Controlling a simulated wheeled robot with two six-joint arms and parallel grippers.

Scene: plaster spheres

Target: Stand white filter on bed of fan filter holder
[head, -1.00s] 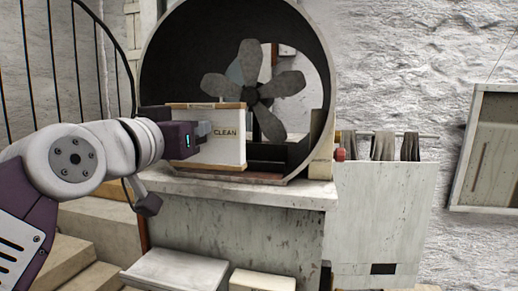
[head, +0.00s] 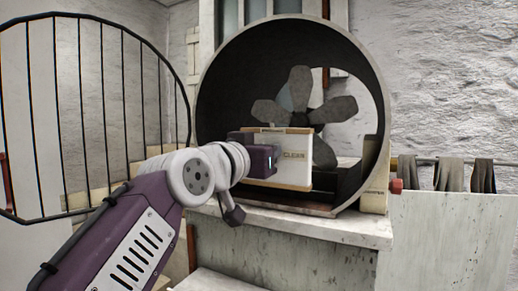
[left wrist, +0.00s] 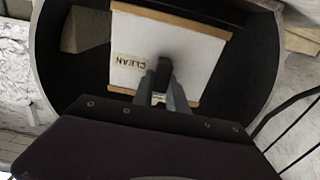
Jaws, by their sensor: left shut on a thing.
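The white filter (head: 292,171) has wooden top and bottom edges and a label reading CLEAN. In the head view it is upright in front of the fan, at the mouth of the round housing. My left gripper (head: 276,161) is shut on its left part. The left wrist view shows the fingers (left wrist: 163,82) against the filter's white face (left wrist: 150,60). The fan filter holder's dark bed (head: 335,186) lies behind and right of the filter. The filter hides part of it, and I cannot tell whether they touch. My right gripper is not in view.
The round fan housing (head: 210,95) surrounds the grey fan (head: 301,108) and stands on a pale ledge (head: 340,227). A light block (head: 374,180) stands at the housing's right side. Dark cloths (head: 450,174) hang at the right.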

